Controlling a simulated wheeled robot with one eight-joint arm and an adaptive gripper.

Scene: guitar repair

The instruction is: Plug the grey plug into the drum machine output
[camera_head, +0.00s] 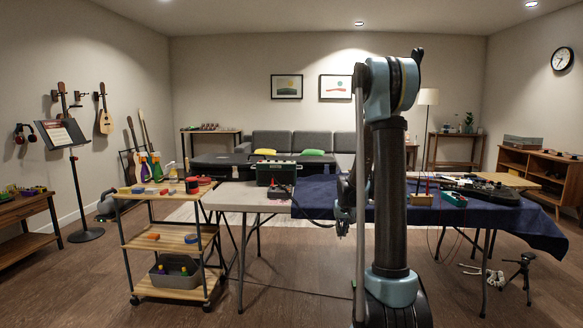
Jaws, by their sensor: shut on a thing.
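My gripper (343,223) hangs low at the front edge of the blue-covered table, left of my arm column. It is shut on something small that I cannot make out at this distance. A dark cable (318,222) curves near it on the left. I cannot pick out the grey plug. A small dark device with red on it (280,192) lies on the bare grey table left of the gripper. A small green box (454,199) lies on the blue cloth to the right. I cannot tell which device is the drum machine, and no output socket is visible.
A green-fronted amplifier (278,174) stands behind the small dark device. A wooden cart (150,242) with tools stands front left. The blue cloth (520,232) holds a black guitar (482,190) and a wooden block (421,200). A small tripod (520,270) stands on the floor at right.

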